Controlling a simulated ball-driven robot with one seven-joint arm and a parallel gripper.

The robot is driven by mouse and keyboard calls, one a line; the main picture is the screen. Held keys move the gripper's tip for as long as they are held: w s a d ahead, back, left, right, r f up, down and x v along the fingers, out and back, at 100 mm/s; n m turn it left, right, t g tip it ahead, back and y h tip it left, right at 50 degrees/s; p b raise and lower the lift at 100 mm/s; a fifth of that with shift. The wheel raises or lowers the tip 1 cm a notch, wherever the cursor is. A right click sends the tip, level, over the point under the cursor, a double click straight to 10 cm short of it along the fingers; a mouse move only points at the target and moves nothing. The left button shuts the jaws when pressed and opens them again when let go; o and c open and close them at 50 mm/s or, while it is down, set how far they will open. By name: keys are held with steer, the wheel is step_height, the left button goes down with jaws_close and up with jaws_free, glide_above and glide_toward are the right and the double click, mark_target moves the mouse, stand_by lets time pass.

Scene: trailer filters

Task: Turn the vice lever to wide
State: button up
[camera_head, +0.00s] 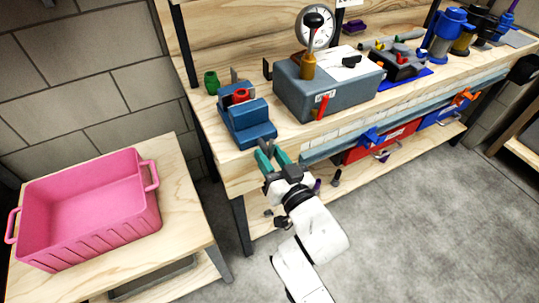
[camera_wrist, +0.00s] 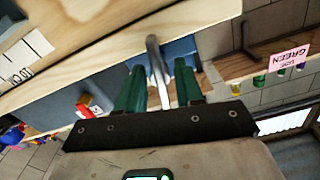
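The blue vice (camera_head: 247,122) sits at the left front corner of the wooden workbench, with a red round part on it. In the wrist view the vice (camera_wrist: 182,50) is a blue block behind the fingers. Its grey metal lever (camera_wrist: 155,58) points toward my gripper and lies between the two green fingers. My gripper (camera_head: 270,155) is just in front of the vice at the bench edge. It also shows in the wrist view (camera_wrist: 162,85), where the fingers stand apart with a gap beside the lever.
A grey machine (camera_head: 325,88) with a dial and a red lever stands right of the vice. A green cup (camera_head: 212,82) is behind the vice. A pink crate (camera_head: 95,190) sits on a low table at left. The grey floor (camera_head: 400,230) at right is clear.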

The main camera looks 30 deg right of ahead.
steer(key=shift+w, duration=0.35)
jaws_close()
